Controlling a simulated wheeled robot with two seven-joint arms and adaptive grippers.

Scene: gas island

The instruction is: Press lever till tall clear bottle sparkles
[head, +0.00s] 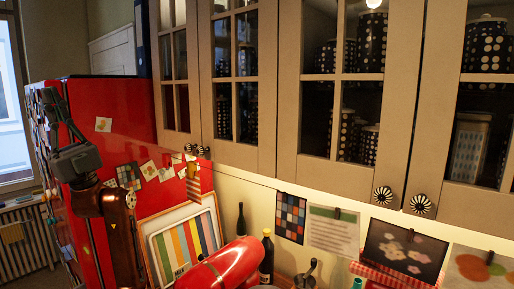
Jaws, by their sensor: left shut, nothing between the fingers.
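My left gripper (52,97) is raised at the left of the head view, in front of the red fridge. Its fingers point up and it is shut with nothing in it. My right gripper is not in view. I cannot make out a tall clear bottle or a lever. A glossy red rounded appliance (222,266) shows at the bottom edge, with its lower part cut off; I cannot tell what it is. My gripper is well apart from it, up and to the left.
The red fridge (120,115) stands at the left, beside a radiator (28,240). Glass-door cupboards (240,85) hang above the counter. A striped board (185,245), a dark bottle (266,258) and a slimmer dark bottle (241,220) stand near the wall.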

